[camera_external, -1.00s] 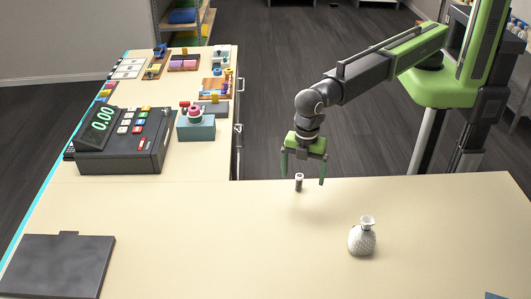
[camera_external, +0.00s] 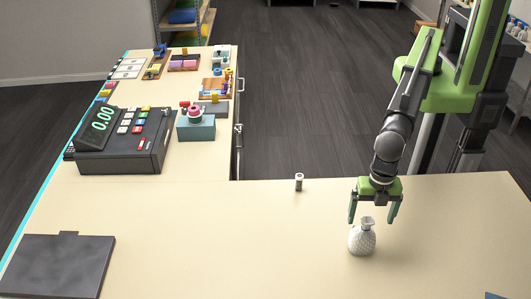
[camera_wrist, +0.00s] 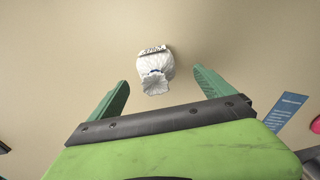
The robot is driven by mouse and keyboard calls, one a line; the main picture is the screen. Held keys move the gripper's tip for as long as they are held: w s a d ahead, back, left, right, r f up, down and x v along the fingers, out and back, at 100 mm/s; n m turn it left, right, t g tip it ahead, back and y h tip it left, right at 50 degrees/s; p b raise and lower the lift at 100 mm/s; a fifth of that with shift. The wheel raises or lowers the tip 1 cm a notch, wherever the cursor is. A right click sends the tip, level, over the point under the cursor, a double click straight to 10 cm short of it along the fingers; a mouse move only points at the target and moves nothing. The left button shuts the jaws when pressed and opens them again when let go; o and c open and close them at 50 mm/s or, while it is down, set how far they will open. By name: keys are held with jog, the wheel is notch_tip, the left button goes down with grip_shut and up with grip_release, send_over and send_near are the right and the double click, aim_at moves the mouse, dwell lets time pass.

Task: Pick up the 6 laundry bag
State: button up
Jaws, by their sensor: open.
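The laundry bag (camera_external: 362,239) is small, white and round with a gathered neck. It stands upright on the beige table near the front right in the external view. It also shows in the wrist view (camera_wrist: 155,69), beyond and between the fingers. I cannot read a number on it. My gripper (camera_external: 373,218) is open and empty, with green fingers pointing down. It is above and slightly behind the bag, with the fingertips around the height of its neck in the picture. The wrist view shows the open fingers (camera_wrist: 160,82) apart from the bag.
A small dark cylinder with a pale top (camera_external: 299,182) stands at the table's back edge. A dark flat panel (camera_external: 58,265) lies front left. The middle of the table is clear.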

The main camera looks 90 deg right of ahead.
aim_at(363, 238)
notch_tip(363, 238, down, 5)
jog(key=b, duration=0.3)
jog(key=shift+r, duration=0.3)
jog(key=f+b, duration=0.3)
jog(key=w+f+b, duration=0.1)
jog(key=f+b, duration=0.1)
jog(key=shift+a+f, duration=0.15)
jog(key=shift+f, duration=0.05)
jog(key=shift+r, duration=0.2)
jog(key=c, duration=1.7)
